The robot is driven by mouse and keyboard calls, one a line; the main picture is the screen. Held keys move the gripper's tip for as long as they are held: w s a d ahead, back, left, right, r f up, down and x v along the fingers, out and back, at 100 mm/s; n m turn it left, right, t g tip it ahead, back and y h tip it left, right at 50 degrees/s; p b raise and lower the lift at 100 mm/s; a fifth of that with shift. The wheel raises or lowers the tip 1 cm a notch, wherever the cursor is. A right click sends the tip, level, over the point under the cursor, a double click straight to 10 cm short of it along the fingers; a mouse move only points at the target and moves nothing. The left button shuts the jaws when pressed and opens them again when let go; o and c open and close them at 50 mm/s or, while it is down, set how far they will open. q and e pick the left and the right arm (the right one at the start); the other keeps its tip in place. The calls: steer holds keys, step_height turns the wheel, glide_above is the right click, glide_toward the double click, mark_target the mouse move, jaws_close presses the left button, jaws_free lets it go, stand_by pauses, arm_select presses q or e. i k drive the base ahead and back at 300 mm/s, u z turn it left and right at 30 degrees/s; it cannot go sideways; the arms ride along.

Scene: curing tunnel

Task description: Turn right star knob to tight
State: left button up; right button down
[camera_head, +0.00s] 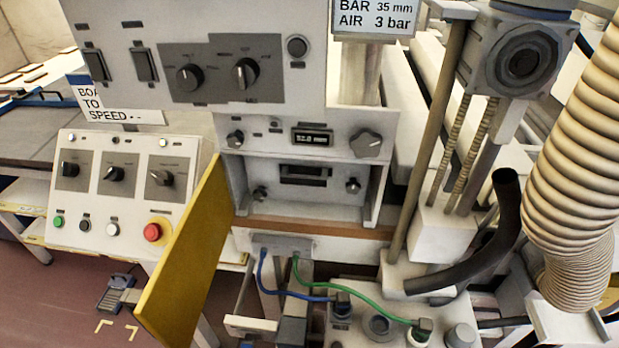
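Below a small display (313,138) is an open recess with a dark slotted block (303,174) in it. A small dark lobed knob (352,185) sits at the right of this recess, and a similar knob (260,193) sits at its left. A larger grey star-shaped knob (366,144) is on the panel just above, right of the display. I cannot tell from the picture whether any of these is tight or loose. Neither of my grippers shows in the head view.
A yellow door panel (188,262) stands open left of the recess. A red button (153,232) is on the control box at left. Blue (265,275) and green (330,297) cables hang below. A black pipe (490,240) and ribbed hose (575,150) crowd the right. The space before the recess looks clear.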

mark_target(353, 187)
steer(key=u, duration=1.45)
steer(key=k, duration=1.15)
steer(key=z, duration=1.45)
steer(key=i, duration=0.5)
